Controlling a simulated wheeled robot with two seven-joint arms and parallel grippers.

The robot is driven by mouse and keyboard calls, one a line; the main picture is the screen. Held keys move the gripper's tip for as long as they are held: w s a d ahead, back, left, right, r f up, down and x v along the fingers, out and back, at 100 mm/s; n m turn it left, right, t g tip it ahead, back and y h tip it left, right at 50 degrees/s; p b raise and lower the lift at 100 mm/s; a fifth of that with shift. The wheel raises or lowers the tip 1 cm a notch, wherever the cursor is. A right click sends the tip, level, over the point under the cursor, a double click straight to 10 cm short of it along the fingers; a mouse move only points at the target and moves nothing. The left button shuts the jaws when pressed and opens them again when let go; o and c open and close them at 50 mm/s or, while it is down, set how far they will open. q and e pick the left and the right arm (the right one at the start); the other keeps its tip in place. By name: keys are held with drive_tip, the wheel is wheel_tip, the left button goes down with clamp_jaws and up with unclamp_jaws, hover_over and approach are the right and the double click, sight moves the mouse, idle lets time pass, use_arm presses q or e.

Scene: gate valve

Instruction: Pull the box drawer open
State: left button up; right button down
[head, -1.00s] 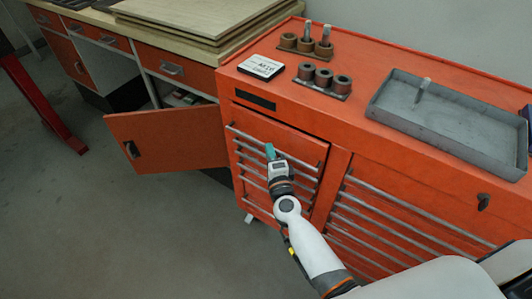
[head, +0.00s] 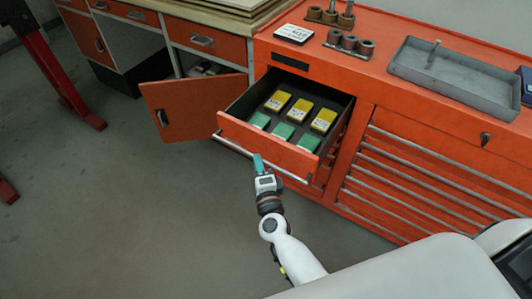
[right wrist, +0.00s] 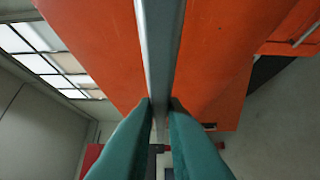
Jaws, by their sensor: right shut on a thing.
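The box drawer (head: 268,143) is the top left drawer of the orange tool chest, and it stands pulled well out. Its long silver handle bar (head: 232,147) runs along the orange front. In the drawer lie several yellow boxes (head: 300,109) and green boxes (head: 284,131). My right gripper (head: 258,163) is at the drawer front, at the handle bar. In the right wrist view its teal fingers (right wrist: 160,125) are closed on the silver handle bar (right wrist: 160,50). My left gripper is not in view.
An orange cabinet door (head: 190,105) hangs open just left of the drawer. A grey tray (head: 455,80) and brown ring holders (head: 350,43) stand on the chest top. More drawers with silver handles (head: 420,185) are at the right. The floor (head: 130,200) at the left is clear.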

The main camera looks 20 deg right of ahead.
drive_tip(key=s+a, duration=0.2)
drive_tip(key=a, duration=0.1)
drive_tip(key=shift+s, duration=0.2)
drive_tip(key=c, duration=1.5)
unclamp_jaws()
drive_tip(key=shift+s, duration=0.1)
drive_tip(key=s, duration=0.4)
drive_tip(key=s+a+b, duration=0.1)
drive_tip(key=s, duration=0.3)
drive_tip(key=s+b, duration=0.1)
drive_tip(key=s, duration=0.2)
drive_tip(key=shift+s+a, duration=0.3)
drive_tip(key=shift+s, duration=0.1)
